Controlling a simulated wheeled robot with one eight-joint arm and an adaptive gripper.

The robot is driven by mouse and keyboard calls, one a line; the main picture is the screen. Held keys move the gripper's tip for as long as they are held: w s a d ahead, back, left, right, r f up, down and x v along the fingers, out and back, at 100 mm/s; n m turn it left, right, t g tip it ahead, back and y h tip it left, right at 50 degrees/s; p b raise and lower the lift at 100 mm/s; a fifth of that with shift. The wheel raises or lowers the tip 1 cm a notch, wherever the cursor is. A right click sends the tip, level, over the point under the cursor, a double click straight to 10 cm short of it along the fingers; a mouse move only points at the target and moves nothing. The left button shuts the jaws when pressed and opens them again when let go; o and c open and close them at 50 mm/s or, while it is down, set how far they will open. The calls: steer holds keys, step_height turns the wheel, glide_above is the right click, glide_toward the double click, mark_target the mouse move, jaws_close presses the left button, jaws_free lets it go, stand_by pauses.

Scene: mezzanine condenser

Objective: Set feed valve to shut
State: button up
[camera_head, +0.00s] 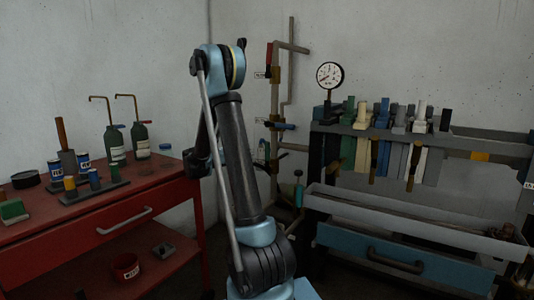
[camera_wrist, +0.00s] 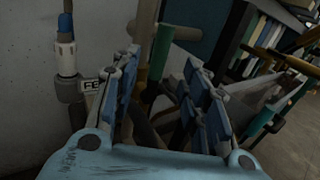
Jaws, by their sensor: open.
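In the wrist view my gripper (camera_wrist: 162,68) is open, with blue-padded fingers spread to the left and right. An upright green lever handle (camera_wrist: 160,52) shows in the gap between the fingers; I cannot tell how deep it sits between them, and its lower end is hidden. A white label reading "FE" (camera_wrist: 92,86), partly covered by the left finger, is beside it, so this looks like the feed valve. In the head view a green handle (camera_head: 298,194) stands low by the pipes, probably the same one. My gripper is not clearly visible there behind my arm.
A tan pipe (camera_wrist: 186,32) crosses behind the green handle. A white fitting (camera_wrist: 66,57) stands to the left. Higher on the pipework are a red handle (camera_head: 269,55) and a blue handle (camera_head: 281,125). A tool rack (camera_head: 450,140) stands right, a red bench (camera_head: 150,190) left.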

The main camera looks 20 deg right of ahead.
mark_target(267, 150)
steer(key=d, duration=1)
steer(key=shift+w+d, duration=0.35)
steer(key=shift+w, duration=0.05)
jaws_close()
